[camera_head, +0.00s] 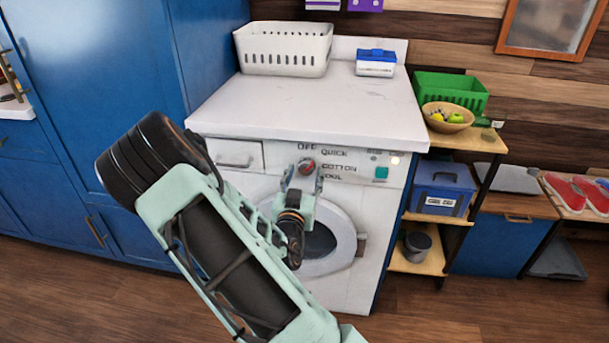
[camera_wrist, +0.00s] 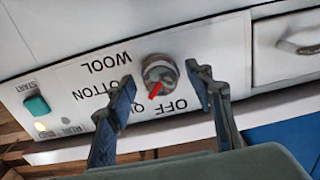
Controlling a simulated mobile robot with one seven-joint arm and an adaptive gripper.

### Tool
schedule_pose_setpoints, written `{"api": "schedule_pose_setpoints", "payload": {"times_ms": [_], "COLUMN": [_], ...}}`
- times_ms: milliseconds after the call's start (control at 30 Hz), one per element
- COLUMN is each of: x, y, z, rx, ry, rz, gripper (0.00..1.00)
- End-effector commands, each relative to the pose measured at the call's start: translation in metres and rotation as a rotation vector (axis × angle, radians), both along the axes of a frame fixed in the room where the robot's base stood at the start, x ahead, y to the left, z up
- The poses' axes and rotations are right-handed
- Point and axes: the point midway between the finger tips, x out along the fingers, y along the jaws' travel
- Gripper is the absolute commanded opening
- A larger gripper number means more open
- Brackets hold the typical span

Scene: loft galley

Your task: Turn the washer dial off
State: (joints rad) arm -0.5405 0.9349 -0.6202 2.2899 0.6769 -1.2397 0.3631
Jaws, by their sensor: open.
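The white washer (camera_head: 352,280) stands in the middle of the head view. Its round dial (camera_head: 307,167) sits on the front panel among the labels OFF, QUICK, COTTON and WOOL. In the wrist view the dial (camera_wrist: 158,68) is grey with a red pointer, which aims down-left, toward the partly hidden QUICK label rather than OFF. My gripper (camera_head: 303,181) is in front of the dial. In the wrist view my gripper (camera_wrist: 161,80) is open, with one finger on each side of the dial and visible gaps; contact is not seen. The left finger hides part of the lettering.
A green START button (camera_wrist: 36,105) and a lit yellow lamp (camera_wrist: 40,126) are on the panel. The detergent drawer (camera_head: 236,155) is beside the dial. A white basket (camera_head: 284,66) and a blue-lidded box (camera_head: 376,68) stand on top. Blue cabinets (camera_head: 97,90) flank the left.

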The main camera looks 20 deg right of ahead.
Motion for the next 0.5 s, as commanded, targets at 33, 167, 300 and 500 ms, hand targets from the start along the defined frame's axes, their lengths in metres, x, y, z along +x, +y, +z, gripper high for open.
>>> {"api": "schedule_pose_setpoints", "payload": {"times_ms": [33,167,300,500], "x": [0.0011,0.0018,0.0017,0.0016], "y": [-0.0012,-0.0015,-0.0013,-0.0011], "z": [-0.0002,-0.0001,-0.0001,-0.0001], "rx": [-0.001,-0.001,-0.001,0.001], "ry": [0.001,0.001,0.001,0.001], "rz": [0.000,0.000,0.000,0.000], "gripper": [0.48,0.48,0.46,0.24]}}
